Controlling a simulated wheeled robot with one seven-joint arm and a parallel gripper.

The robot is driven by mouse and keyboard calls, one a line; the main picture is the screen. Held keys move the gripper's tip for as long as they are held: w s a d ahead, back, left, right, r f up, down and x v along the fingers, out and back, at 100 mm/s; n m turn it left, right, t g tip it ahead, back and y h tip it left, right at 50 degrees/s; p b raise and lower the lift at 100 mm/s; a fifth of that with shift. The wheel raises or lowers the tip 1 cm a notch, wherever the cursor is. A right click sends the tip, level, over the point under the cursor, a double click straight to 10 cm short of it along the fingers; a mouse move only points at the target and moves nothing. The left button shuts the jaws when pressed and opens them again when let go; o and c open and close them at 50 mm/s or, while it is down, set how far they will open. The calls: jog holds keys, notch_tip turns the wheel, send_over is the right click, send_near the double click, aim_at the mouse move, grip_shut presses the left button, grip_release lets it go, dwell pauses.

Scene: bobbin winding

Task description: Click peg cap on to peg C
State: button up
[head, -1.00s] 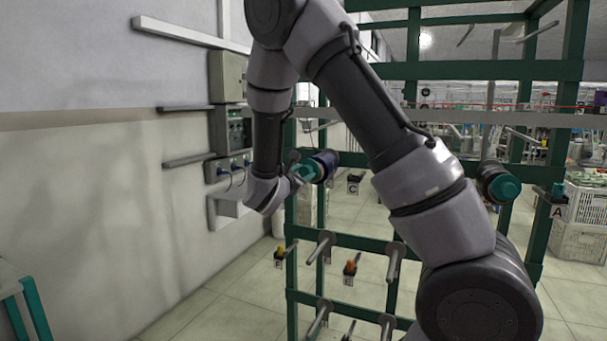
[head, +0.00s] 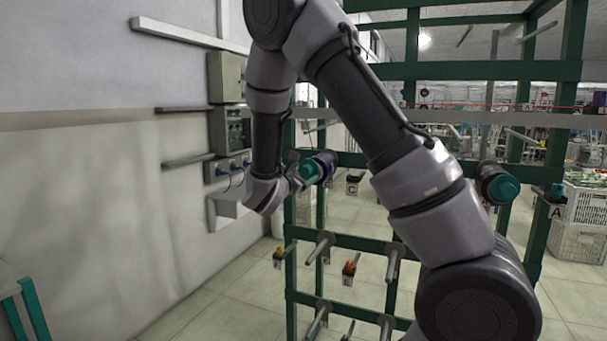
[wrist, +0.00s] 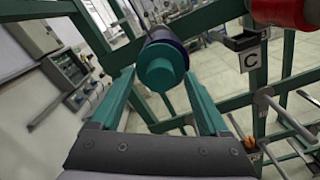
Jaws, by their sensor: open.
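The teal peg cap (wrist: 162,72) sits at the near end of a dark blue bobbin (wrist: 165,42) on the rack, in line with its peg. The peg itself is hidden. In the head view the cap (head: 309,172) and bobbin (head: 326,162) show beside my wrist. My gripper (wrist: 158,76) is open, its two teal fingers on either side of the cap; I cannot tell whether they touch it. The C label (wrist: 250,61) hangs right of the bobbin under a black holder (wrist: 245,41), which looks empty.
A red bobbin (wrist: 285,10) is at the upper right of the wrist view. Bare grey pegs (head: 320,247) stick out below. Another teal-capped bobbin (head: 497,184) is to the right, near label A (head: 556,212). Wall boxes (head: 231,130) stand left.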

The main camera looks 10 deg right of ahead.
jog(key=v, duration=1)
jog(key=s+d+r+m+g+y, duration=0.1)
jog(key=s+d+m+g+y, duration=0.1)
jog(key=s+d+m+g, duration=1.2)
jog(key=s+a+r+m+t+y, duration=0.3)
jog(key=s+r+m+t+y, duration=0.3)
jog(key=s+r+m+y, duration=0.3)
jog(key=r+m+y, duration=0.1)
jog(key=m, duration=0.3)
jog(key=shift+r+t+y, duration=0.3)
jog(key=shift+r, duration=0.05)
